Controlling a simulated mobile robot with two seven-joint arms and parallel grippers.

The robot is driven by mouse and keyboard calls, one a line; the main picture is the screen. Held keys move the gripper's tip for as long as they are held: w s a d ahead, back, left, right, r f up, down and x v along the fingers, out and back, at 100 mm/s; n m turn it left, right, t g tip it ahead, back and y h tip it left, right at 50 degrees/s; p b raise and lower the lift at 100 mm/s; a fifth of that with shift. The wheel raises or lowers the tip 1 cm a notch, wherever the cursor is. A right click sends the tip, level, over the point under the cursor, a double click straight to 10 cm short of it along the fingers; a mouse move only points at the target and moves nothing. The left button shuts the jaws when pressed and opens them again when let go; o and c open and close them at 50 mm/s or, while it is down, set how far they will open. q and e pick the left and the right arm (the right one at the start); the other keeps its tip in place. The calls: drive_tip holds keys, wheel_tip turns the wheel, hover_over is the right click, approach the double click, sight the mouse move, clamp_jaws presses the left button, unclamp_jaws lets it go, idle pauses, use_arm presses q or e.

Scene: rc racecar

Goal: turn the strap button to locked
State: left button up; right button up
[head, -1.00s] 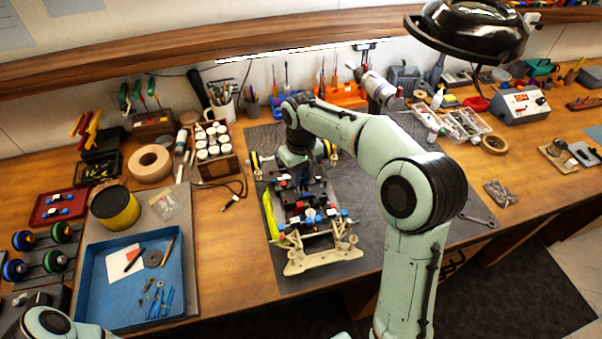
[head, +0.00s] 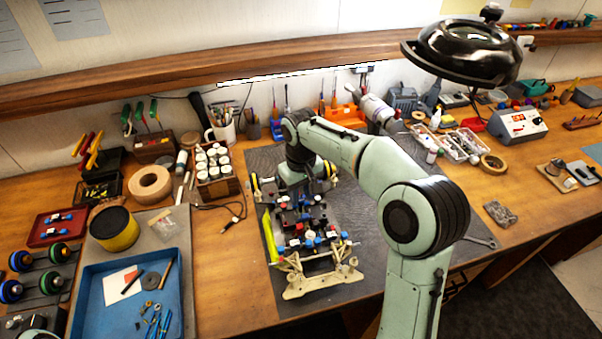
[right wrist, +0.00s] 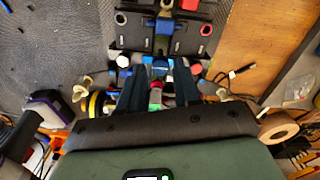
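The racecar chassis (head: 308,282) lies on the dark grey mat, its pale bumper end toward me. Red, blue, white and black parts sit along its middle. My right arm reaches over its far end, with the right gripper (head: 297,185) pointing down there. In the right wrist view the two dark fingers of my right gripper (right wrist: 158,90) stand apart over the chassis parts. A small red piece (right wrist: 155,96) and a blue piece (right wrist: 160,66) show in the gap; no grip on them is visible. I cannot make out which part is the strap button. My left gripper is out of view.
A blue tray (head: 90,318) with small tools stands at the left front. Bottles in a wooden rack (head: 222,187) stand left of the mat (head: 365,255). A black lamp (head: 465,55) hangs at the upper right. The mat right of the chassis is mostly clear.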

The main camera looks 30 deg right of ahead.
sight(301, 200)
wheel_tip(301, 200, up, 12)
drive_tip(key=shift+f, duration=0.2)
idle(0.5)
